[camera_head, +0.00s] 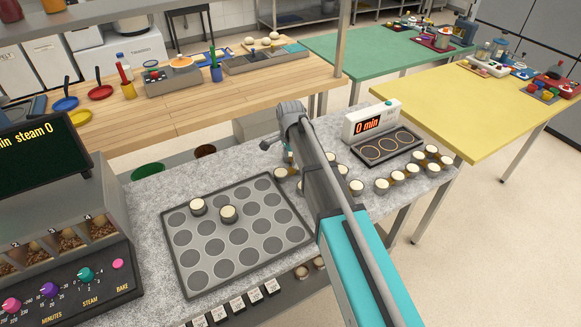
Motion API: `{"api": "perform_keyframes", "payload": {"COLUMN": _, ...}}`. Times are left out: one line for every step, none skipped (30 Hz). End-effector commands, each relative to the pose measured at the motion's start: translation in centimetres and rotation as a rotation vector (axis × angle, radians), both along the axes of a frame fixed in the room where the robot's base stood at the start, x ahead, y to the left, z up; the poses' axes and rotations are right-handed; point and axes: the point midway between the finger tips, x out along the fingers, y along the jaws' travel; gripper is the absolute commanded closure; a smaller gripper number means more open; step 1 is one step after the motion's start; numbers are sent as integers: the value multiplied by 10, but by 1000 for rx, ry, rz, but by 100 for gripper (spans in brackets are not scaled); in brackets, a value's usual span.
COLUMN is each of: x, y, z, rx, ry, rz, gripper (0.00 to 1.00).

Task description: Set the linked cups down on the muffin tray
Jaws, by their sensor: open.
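The muffin tray (184,286) is a dark grey tray with rows of round wells, lying on the speckled counter. Two cream-topped cups, one at the back left (198,205) and one beside it (228,213), sit in wells of the tray; the other wells look empty. More cream-topped cups joined by brown links lie right of the tray, including one near my gripper (280,173) and one further right (357,187). Another linked chain (397,177) lies near the counter's right end. My gripper (288,157) is open, pointing down behind my arm, above the near cups. My arm hides part of this group.
A timer box reading "0 min" (370,122) and a dark plate with three rings (387,149) stand at the back right. The oven control panel (75,275) borders the left. Labelled blocks (237,304) line the front edge. Bare counter lies behind the tray.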

Motion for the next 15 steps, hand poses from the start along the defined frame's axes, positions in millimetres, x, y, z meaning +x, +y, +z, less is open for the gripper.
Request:
{"api": "perform_keyframes", "payload": {"x": 0, "y": 0, "z": 0, "rx": 0, "ry": 0, "rz": 0, "gripper": 26}}
{"api": "perform_keyframes", "payload": {"x": 0, "y": 0, "z": 0, "rx": 0, "ry": 0, "rz": 0, "gripper": 26}}
{"api": "perform_keyframes", "payload": {"x": 0, "y": 0, "z": 0, "rx": 0, "ry": 0, "rz": 0, "gripper": 26}}
{"api": "perform_keyframes", "payload": {"x": 0, "y": 0, "z": -1, "rx": 0, "ry": 0, "rz": 0, "gripper": 26}}
{"api": "perform_keyframes", "payload": {"x": 0, "y": 0, "z": -1, "rx": 0, "ry": 0, "rz": 0, "gripper": 26}}
{"api": "perform_keyframes", "payload": {"x": -1, "y": 0, "z": -2, "rx": 0, "ry": 0, "rz": 0, "gripper": 26}}
{"api": "perform_keyframes", "payload": {"x": -1, "y": 0, "z": -4, "rx": 0, "ry": 0, "rz": 0, "gripper": 26}}
{"api": "perform_keyframes", "payload": {"x": -1, "y": 0, "z": -5, "rx": 0, "ry": 0, "rz": 0, "gripper": 26}}
{"api": "perform_keyframes", "payload": {"x": -1, "y": 0, "z": -7, "rx": 0, "ry": 0, "rz": 0, "gripper": 26}}
{"api": "perform_keyframes", "payload": {"x": -2, "y": 0, "z": -9, "rx": 0, "ry": 0, "rz": 0, "gripper": 26}}
{"api": "perform_keyframes", "payload": {"x": -2, "y": 0, "z": -11, "rx": 0, "ry": 0, "rz": 0, "gripper": 26}}
{"api": "perform_keyframes", "payload": {"x": -3, "y": 0, "z": -13, "rx": 0, "ry": 0, "rz": 0, "gripper": 26}}
{"api": "perform_keyframes", "payload": {"x": -3, "y": 0, "z": -16, "rx": 0, "ry": 0, "rz": 0, "gripper": 26}}
{"api": "perform_keyframes", "payload": {"x": -4, "y": -1, "z": -18, "rx": 0, "ry": 0, "rz": 0, "gripper": 26}}
{"api": "perform_keyframes", "payload": {"x": -5, "y": -1, "z": -21, "rx": 0, "ry": 0, "rz": 0, "gripper": 26}}
